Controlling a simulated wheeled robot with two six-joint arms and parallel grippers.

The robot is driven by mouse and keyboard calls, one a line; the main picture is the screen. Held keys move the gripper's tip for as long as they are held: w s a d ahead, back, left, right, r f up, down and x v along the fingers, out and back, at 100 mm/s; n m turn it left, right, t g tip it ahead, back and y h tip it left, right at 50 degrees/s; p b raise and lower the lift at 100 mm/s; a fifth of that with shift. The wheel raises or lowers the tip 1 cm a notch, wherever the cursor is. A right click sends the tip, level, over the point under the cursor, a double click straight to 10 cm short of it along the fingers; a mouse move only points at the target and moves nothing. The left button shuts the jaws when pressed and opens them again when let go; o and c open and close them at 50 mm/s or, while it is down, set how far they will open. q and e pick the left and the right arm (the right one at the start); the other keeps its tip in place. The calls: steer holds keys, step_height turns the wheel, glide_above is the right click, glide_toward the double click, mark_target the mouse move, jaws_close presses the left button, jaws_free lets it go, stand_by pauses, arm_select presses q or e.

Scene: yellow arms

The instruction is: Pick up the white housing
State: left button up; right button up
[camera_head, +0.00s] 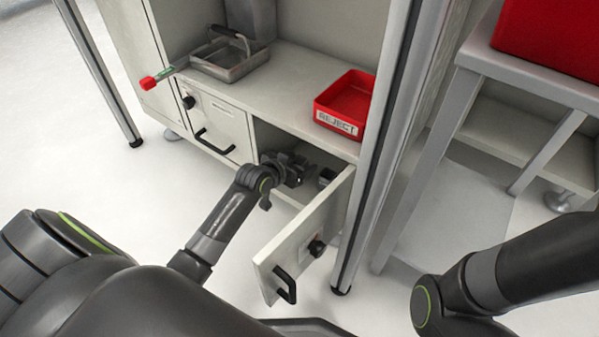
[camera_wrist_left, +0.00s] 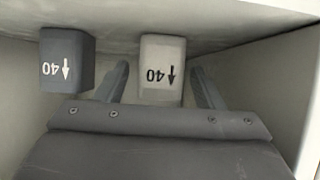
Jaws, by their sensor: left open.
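The white housing (camera_wrist_left: 162,62) stands inside the open cupboard compartment, marked 40 with an arrow. In the left wrist view it sits between the two fingers of my left gripper (camera_wrist_left: 160,70), with a gap on each side. The gripper is open. In the head view my left gripper (camera_head: 293,170) reaches into the compartment; the white housing cannot be made out there. A dark grey housing (camera_wrist_left: 67,60) with the same marking stands to the left of the fingers in the wrist view. My right arm shows at the lower right, its gripper out of view.
The cupboard door (camera_head: 300,245) stands open to the right of my left forearm. A red REJECT bin (camera_head: 345,105) and a metal tray (camera_head: 228,62) are on the shelf above. A metal post (camera_head: 385,130) rises beside the door. Compartment walls lie close around the gripper.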

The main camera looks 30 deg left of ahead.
arm_select(q)
steer(key=shift+w, duration=0.2)
steer(key=c, duration=1.1)
steer(key=shift+o, duration=0.2)
